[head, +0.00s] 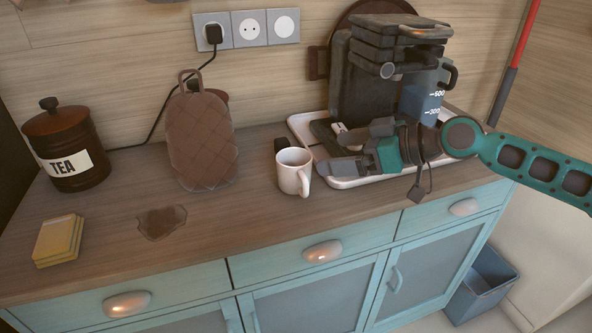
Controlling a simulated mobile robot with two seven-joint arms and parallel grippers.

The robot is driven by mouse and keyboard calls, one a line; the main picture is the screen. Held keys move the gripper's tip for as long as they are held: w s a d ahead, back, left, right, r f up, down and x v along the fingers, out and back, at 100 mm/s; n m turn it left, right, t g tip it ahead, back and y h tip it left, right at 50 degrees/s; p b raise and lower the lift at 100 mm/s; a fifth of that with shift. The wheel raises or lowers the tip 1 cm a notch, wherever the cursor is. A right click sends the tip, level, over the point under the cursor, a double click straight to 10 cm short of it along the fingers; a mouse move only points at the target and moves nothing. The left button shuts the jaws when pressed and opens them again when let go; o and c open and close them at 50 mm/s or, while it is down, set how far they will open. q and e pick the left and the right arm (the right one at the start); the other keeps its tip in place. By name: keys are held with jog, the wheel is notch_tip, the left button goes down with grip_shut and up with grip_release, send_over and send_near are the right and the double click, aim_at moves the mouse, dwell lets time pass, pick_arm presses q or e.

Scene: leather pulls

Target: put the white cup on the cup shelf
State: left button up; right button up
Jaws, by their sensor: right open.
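The white cup (291,178) stands upright on the wooden counter, left of the white tray, with its handle toward the right front. My right gripper (329,152) reaches in from the right, low over the tray. Its two fingers point left toward the cup and are spread apart with nothing held between them. The fingertips are close to the cup's right side; I cannot tell exactly how far off they are. I cannot make out a cup shelf for certain in this view. My left gripper is not in view.
A dark coffee machine (366,92) stands on the white tray (300,123) behind my right gripper. A quilted brown cover (203,142), a TEA canister (82,140), yellow sponges (58,239) and a brown patch (160,222) are farther left. Bare counter lies left and in front of the cup.

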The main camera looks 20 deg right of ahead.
aim_at(282, 160)
jog(key=x, duration=0.3)
jog(key=shift+r, duration=0.1)
jog(key=p+x, duration=0.1)
jog(key=x, duration=0.4)
jog(key=shift+s+a, duration=0.1)
jog(key=shift+a+f, duration=0.15)
jog(key=shift+f, duration=0.05)
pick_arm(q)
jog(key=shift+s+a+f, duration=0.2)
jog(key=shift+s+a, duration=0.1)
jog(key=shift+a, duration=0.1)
pick_arm(e)
jog(key=shift+c, duration=0.3)
